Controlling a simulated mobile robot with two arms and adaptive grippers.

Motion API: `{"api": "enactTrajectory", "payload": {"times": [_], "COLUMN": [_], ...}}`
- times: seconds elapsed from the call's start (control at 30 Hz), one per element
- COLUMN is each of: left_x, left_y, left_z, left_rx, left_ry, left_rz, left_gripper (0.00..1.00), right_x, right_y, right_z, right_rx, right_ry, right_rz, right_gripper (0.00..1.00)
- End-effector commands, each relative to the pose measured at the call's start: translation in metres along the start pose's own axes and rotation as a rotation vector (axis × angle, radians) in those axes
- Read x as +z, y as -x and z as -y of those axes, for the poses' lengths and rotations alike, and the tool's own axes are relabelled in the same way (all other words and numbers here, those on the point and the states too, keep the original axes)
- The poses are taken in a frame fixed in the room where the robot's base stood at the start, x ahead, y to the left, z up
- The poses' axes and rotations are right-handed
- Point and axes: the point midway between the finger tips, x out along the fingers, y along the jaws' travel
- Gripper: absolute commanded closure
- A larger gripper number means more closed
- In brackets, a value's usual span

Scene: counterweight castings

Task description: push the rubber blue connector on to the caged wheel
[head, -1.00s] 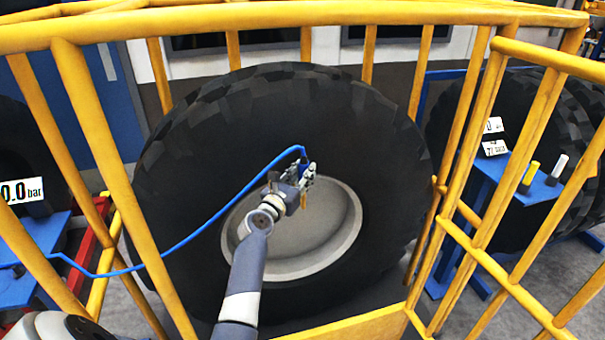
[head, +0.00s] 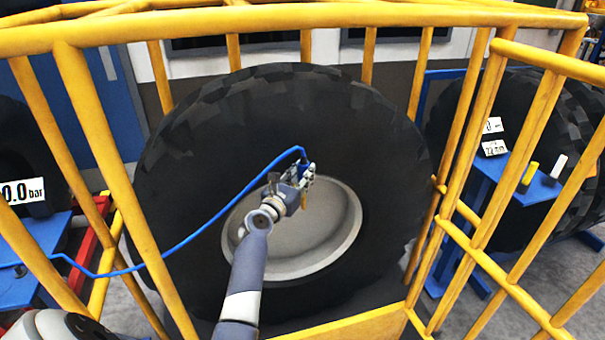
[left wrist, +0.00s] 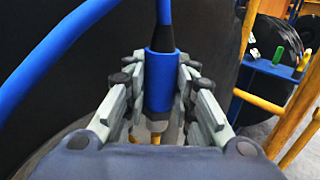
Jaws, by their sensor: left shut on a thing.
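The caged wheel (head: 200,150) is a large black tyre with a grey rim (head: 325,245), standing inside a yellow cage. My left gripper (head: 306,172) reaches into the cage, in front of the upper part of the rim. It is shut on the blue connector (left wrist: 159,80), which sits upright between the fingers in the left wrist view. A blue hose (head: 215,218) runs from the connector's top off to the left. A small brass-coloured part (left wrist: 155,139) shows below the connector. I cannot tell whether the connector touches a valve. My right gripper is not in view.
Yellow cage bars (head: 110,160) stand around the wheel on both sides, with a rail across the top. At the left a display (head: 22,191) reads 0.0 bar. At the right a blue stand (head: 541,190) holds a yellow and a white piece, beside more tyres.

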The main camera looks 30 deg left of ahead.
Motion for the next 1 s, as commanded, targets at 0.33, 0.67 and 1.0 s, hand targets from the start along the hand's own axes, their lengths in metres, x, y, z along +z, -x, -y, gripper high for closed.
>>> {"api": "enactTrajectory", "payload": {"times": [0.33,0.67,1.0], "left_x": [-0.003,-0.012,-0.02], "left_y": [0.0,0.0,0.0], "left_z": [0.0,0.0,0.0], "left_rx": [0.0,0.001,0.001], "left_ry": [0.0,0.0,0.0], "left_rz": [0.001,0.0,0.001], "left_gripper": [0.93,0.93,0.93], "right_x": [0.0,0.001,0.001], "right_y": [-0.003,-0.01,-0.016], "right_z": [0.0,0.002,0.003], "right_rx": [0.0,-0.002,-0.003], "right_ry": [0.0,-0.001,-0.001], "right_rz": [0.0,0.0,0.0], "right_gripper": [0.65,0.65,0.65]}}
